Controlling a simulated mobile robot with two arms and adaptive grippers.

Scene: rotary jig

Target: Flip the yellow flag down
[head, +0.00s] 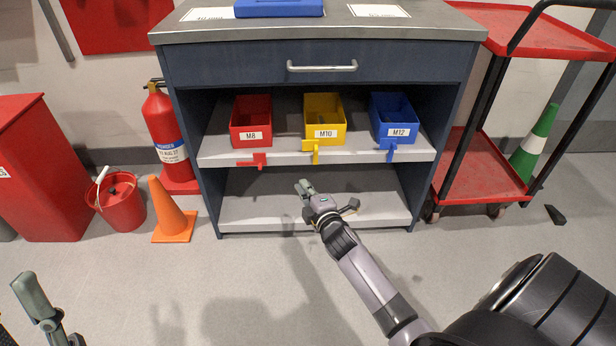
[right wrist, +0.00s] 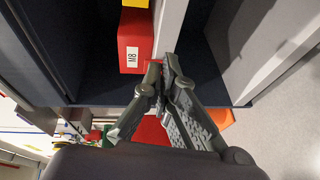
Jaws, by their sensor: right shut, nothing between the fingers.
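The yellow flag (head: 315,151) is on the front edge of the upper shelf, below the yellow M10 bin (head: 325,112). Its narrow part hangs below a short crosspiece. My right gripper (head: 303,187) is shut and empty, in front of the cabinet, lower in the picture than the yellow flag and a little left of it, apart from it. In the right wrist view its closed fingertips (right wrist: 167,72) are seen near the red M8 bin (right wrist: 133,45) and a small red piece; the yellow flag is not clear there. My left gripper (head: 32,297) is partly in view at lower left, its jaw state unclear.
A red flag (head: 253,161) and a blue flag (head: 391,151) are on the same shelf edge, either side of the yellow one. The lower shelf (head: 260,210) is bare. An orange cone (head: 171,212) stands left of the cabinet, a red cart (head: 480,170) right.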

